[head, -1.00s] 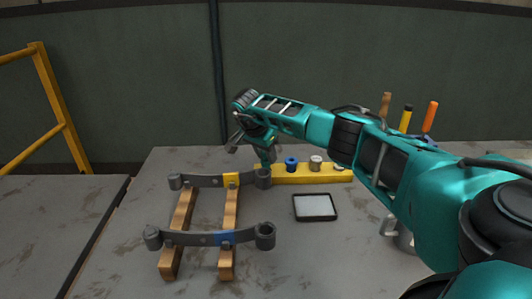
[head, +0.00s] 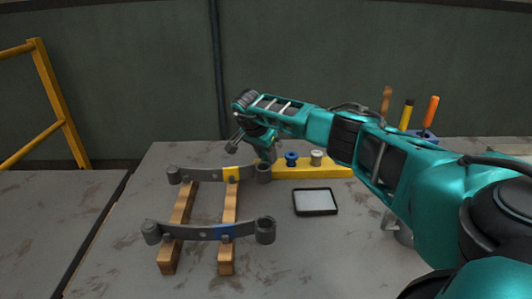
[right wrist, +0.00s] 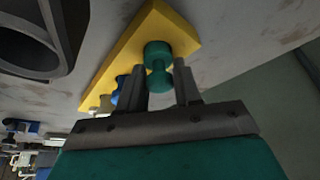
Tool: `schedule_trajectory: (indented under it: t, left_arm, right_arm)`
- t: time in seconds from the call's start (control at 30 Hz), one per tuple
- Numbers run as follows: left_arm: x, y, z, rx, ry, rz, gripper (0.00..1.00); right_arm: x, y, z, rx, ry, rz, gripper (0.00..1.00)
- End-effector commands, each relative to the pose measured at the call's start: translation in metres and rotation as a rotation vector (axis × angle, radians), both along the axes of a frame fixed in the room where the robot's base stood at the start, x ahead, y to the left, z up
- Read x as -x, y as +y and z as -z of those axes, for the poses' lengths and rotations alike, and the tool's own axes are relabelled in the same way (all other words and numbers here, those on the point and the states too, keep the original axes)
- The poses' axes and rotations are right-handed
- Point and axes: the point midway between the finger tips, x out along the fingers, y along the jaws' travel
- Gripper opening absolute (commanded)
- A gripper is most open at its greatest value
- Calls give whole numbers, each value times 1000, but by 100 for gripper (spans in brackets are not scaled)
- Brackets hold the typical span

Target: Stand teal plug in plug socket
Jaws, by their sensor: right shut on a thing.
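The teal plug (right wrist: 158,60), a spool-like piece with a wider end, shows between my right gripper's fingers in the right wrist view. My right gripper (right wrist: 160,86) is shut on it; it is also in the head view (head: 268,154), at the left end of the yellow block (head: 315,171). In the right wrist view the plug overlaps the near end of the yellow block (right wrist: 150,25). I cannot tell whether it touches or sits in a socket; any hole there is hidden. My left gripper is not in view.
A blue plug (head: 291,159) and a pale plug (head: 316,158) stand along the yellow block. Two grey leaf springs (head: 200,233) with end eyes lie across wooden rails (head: 228,205), close to the gripper's left. A black-rimmed tray (head: 315,202) lies in front. Tool handles (head: 430,112) stand behind my right arm.

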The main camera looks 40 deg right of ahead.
Motion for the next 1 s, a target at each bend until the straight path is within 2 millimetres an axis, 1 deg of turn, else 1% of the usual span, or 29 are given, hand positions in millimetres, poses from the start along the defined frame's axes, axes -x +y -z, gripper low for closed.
schedule_trajectory:
  t: [0.07,0.3,0.33,0.6,0.63,1.0]
  left_arm:
    - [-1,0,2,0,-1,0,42]
    - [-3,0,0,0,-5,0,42]
    - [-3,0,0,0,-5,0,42]
    - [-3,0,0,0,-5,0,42]
    - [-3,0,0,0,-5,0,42]
    - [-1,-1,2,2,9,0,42]
  right_arm:
    - [0,0,3,0,0,0,2]
    - [0,0,3,0,-1,0,2]
    - [0,0,3,0,-1,0,35]
    - [0,0,3,0,-1,0,61]
    - [0,0,3,0,-1,0,63]
    - [0,0,3,0,-1,0,63]
